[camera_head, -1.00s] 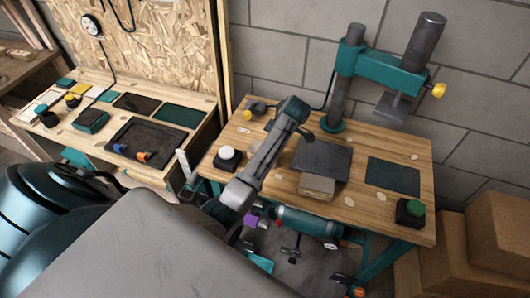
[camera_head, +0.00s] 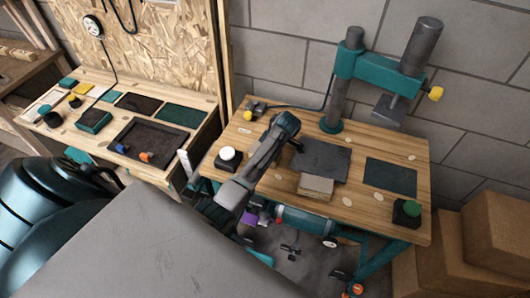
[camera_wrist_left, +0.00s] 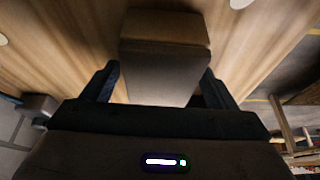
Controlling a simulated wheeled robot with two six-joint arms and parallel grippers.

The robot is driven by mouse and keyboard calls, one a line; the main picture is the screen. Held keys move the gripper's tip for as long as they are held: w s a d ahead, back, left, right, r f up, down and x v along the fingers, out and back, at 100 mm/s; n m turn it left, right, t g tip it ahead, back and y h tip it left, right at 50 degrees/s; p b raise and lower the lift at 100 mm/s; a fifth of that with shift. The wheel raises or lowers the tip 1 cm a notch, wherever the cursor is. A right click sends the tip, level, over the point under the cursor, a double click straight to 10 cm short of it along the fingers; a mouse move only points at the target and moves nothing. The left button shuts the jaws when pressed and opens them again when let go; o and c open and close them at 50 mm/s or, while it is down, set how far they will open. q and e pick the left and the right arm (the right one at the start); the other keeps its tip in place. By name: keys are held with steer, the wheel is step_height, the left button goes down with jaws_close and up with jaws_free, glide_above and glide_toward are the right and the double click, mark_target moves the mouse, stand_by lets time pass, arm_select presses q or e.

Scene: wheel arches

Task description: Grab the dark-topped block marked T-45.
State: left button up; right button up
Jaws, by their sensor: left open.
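In the left wrist view a block (camera_wrist_left: 165,35) with a brown face above and a greyer face below lies between the fingers of my open left gripper (camera_wrist_left: 160,75). A gap shows beside each finger at the lower part of the block. No marking is legible. In the head view a small block (camera_head: 315,187) with a dull grey-brown top and paler wooden side sits near the front edge of the wooden table. I cannot tell for sure that both views show the same block. My right gripper is not seen.
A dark plate (camera_head: 322,158) lies behind the block, under a teal press (camera_head: 385,70). A dark green mat (camera_head: 391,177) lies to the right. A white button (camera_head: 227,154) and a green button (camera_head: 411,208) stand at the table's sides. Cardboard boxes (camera_head: 496,235) stand right.

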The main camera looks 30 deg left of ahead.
arm_select(q)
steer(key=shift+c, duration=0.4)
steer(key=c, duration=1.1)
steer(key=shift+o, duration=0.2)
